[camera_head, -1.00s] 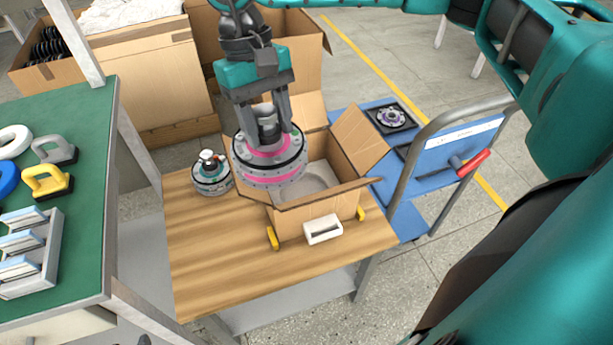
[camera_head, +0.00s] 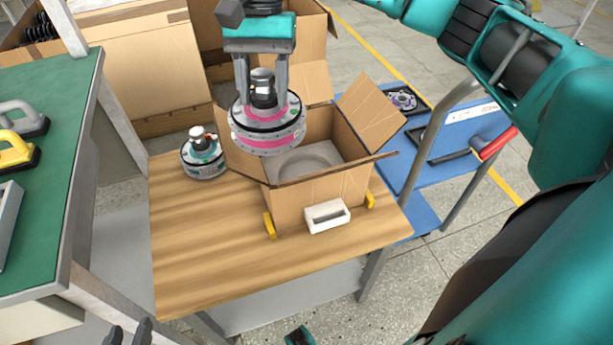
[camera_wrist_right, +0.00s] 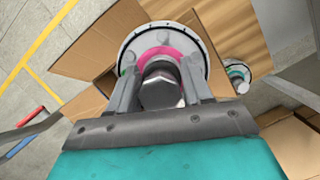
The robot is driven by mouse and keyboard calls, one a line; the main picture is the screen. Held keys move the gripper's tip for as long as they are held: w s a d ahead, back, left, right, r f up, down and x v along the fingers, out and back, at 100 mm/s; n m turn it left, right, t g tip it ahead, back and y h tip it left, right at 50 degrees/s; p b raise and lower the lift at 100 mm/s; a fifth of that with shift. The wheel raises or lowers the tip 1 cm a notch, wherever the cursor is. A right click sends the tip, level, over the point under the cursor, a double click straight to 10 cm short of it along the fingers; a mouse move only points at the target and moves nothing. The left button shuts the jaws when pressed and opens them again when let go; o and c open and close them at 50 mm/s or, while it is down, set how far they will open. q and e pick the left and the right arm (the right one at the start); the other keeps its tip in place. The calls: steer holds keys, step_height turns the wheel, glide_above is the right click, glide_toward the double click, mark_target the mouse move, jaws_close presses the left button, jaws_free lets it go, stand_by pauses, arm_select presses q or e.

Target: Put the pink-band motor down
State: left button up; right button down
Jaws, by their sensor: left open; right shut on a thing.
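The pink-band motor (camera_head: 268,139) is a round grey disc with a pink band, hanging level in the air. My right gripper (camera_head: 263,92) is shut on its central hub, with one finger on each side. In the right wrist view the gripper (camera_wrist_right: 163,90) grips the hub of the motor (camera_wrist_right: 198,45). The motor overlaps the left back part of the open cardboard box (camera_head: 320,198) in the head view; its exact height is hard to tell. A round grey recess shows inside the box. My left gripper (camera_head: 128,335) is open and empty at the bottom left edge.
A teal-band motor (camera_head: 204,162) stands on the wooden table (camera_head: 215,250), left of the box. A white holder (camera_head: 327,216) and yellow blocks sit at the box's front. A blue cart (camera_head: 387,207) stands right, a green table (camera_head: 50,120) left. The table's front left is clear.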

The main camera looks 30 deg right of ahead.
steer(key=w+d+f+m+t+y+p, duration=0.1)
steer(key=w+d+f+m+t, duration=0.15)
steer(key=d+m, duration=0.75)
steer(key=shift+m, duration=0.5)
steer(key=d+b+x, duration=0.1)
steer(key=x, duration=0.5)
steer(key=d+b+x, duration=0.1)
steer(key=x, duration=0.5)
steer(key=d+f+b+x, duration=0.1)
steer(key=d+x, duration=0.1)
steer(key=x, duration=0.5)
steer(key=shift+w, duration=0.3)
steer(key=shift+f+b, duration=0.2)
steer(key=shift+b, duration=0.1)
steer(key=shift+c, duration=2.4)
jaws_free()
steer(key=shift+s, duration=0.1)
